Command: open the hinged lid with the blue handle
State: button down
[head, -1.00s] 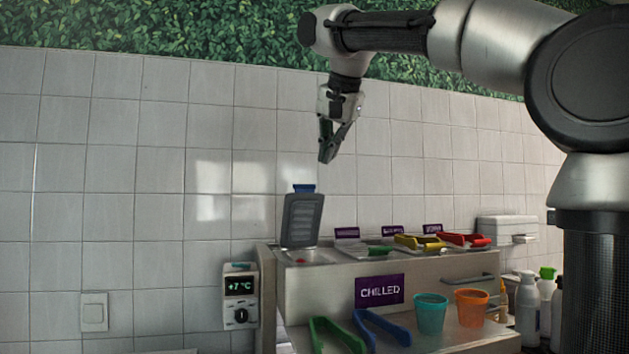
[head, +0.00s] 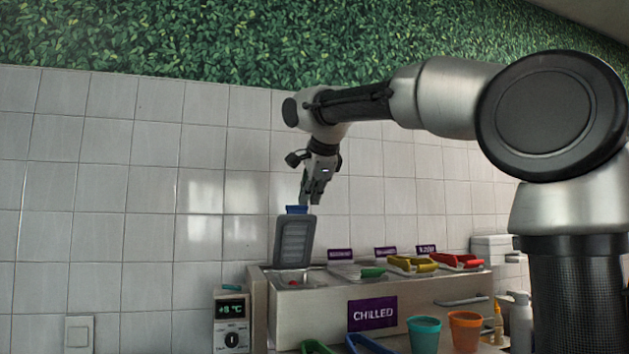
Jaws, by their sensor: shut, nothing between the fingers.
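The hinged lid (head: 295,243) is grey and stands raised, almost upright, at the left end of the chilled counter. Its blue handle (head: 296,209) is at the top edge. Below it the uncovered compartment (head: 296,280) shows a little red inside. My gripper (head: 311,201) points down, shut and empty, just above and slightly right of the blue handle. I cannot tell whether its fingertips touch the handle.
Green, yellow and red tongs (head: 411,265) lie on the lids to the right. A purple CHILLED sign (head: 372,314) is on the counter front. A teal cup (head: 423,334) and an orange cup (head: 465,330) stand in front. A thermostat box (head: 231,318) is at the left.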

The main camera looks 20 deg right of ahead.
aim_at(302, 211)
jog(key=w, duration=0.2)
jog(key=w+f, duration=0.1)
jog(key=w, duration=0.1)
jog(key=shift+w+f, duration=0.1)
jog(key=shift+w, duration=0.3)
jog(key=w+r, duration=0.3)
jog(key=w, duration=0.6)
jog(key=shift+w, duration=0.35)
